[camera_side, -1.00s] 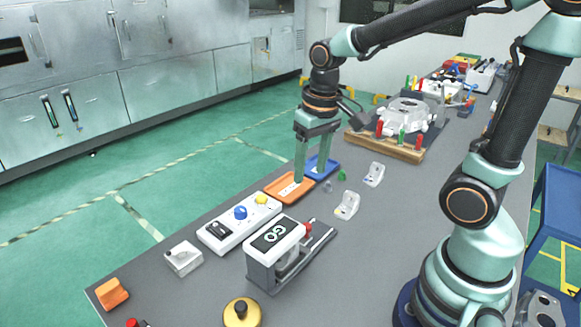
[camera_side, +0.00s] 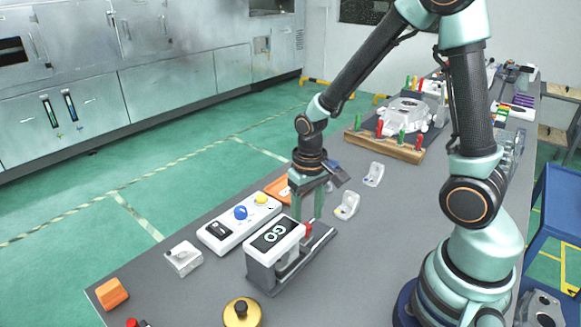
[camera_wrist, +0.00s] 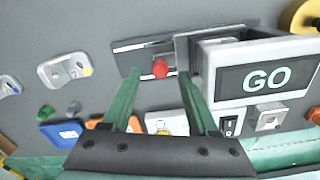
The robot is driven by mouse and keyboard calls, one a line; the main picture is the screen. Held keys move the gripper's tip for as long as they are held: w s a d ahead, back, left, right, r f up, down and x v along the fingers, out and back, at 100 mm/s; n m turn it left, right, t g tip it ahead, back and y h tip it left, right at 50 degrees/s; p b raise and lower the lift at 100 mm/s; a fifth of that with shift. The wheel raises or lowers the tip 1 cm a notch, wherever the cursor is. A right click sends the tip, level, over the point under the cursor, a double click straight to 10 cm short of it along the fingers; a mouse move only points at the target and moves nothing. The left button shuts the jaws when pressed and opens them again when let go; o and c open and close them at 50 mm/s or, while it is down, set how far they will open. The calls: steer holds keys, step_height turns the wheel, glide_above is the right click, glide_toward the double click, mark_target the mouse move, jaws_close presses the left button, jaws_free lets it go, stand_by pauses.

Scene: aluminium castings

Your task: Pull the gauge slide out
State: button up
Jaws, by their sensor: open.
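The gauge (camera_side: 262,262) is a pale grey block with a lit GO panel on top, standing on the bench. Its flat slide (camera_side: 318,238) sticks out toward the right, with a red knob (camera_side: 308,229) on it. In the wrist view the gauge (camera_wrist: 222,70), the slide (camera_wrist: 140,54) and the knob (camera_wrist: 160,69) all show. My gripper (camera_side: 308,218) points down above the slide. In the wrist view my gripper (camera_wrist: 159,74) is open, with the knob appearing between its fingertips. No contact with the knob is visible.
A white control box (camera_side: 238,222) with a blue knob and yellow button stands left of the gauge. An orange tray (camera_side: 278,189) is partly hidden behind my gripper. Small castings (camera_side: 347,206) lie to the right. A brass-coloured round weight (camera_side: 242,313) stands in front.

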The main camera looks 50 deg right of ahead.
steer(key=shift+f, duration=0.95)
jaws_close()
stand_by(0.8)
